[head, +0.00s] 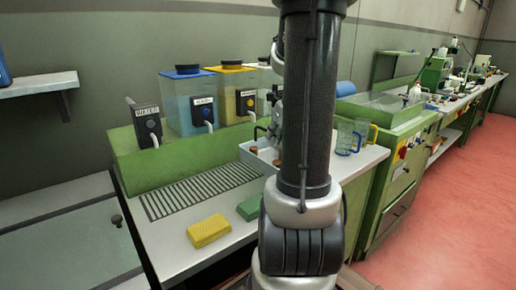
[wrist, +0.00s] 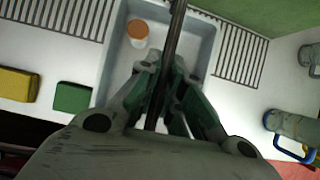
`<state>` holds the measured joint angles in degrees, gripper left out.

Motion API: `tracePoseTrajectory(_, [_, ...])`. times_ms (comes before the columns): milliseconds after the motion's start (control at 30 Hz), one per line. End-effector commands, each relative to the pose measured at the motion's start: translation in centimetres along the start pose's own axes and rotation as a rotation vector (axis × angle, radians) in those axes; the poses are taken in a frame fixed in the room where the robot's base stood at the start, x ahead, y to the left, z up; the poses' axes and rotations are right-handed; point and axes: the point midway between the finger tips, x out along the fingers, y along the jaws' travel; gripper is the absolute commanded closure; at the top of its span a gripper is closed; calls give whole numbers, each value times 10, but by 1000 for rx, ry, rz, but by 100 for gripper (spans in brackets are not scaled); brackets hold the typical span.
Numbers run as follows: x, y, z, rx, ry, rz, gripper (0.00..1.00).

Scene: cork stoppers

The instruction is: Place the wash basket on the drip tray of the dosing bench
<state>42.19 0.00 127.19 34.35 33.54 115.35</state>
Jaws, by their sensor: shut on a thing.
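The wash basket (head: 250,157) is a pale, shallow, open box, partly hidden behind my arm in the head view. In the wrist view the basket (wrist: 112,50) lies below my gripper, with a dark bar-like handle (wrist: 178,22) across its middle. A small orange-topped piece (wrist: 138,30) is inside. My gripper (wrist: 163,65) is shut on the handle; it is mostly hidden in the head view. The slotted drip tray (head: 195,193) is set in the bench top, and its slots (wrist: 240,55) show on both sides of the basket. I cannot tell whether the basket touches it.
A yellow sponge (head: 209,231) and a green sponge (head: 249,207) lie at the front of the bench. Dosing tanks (head: 188,100) and a tap labelled WATER (head: 147,124) stand behind. Clear mugs (head: 348,137) stand at the right.

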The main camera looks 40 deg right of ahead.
Motion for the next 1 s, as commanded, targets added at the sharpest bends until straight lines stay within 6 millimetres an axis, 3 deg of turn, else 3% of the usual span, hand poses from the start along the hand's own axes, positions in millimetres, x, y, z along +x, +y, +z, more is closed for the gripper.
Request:
tracePoseTrajectory(200, [24, 0, 41, -2, 1, 2, 100])
tracePoseTrajectory(533, [43, 0, 73, 0, 0, 1, 100])
tracePoseTrajectory(1000, [80, 0, 49, 2, 3, 1, 100])
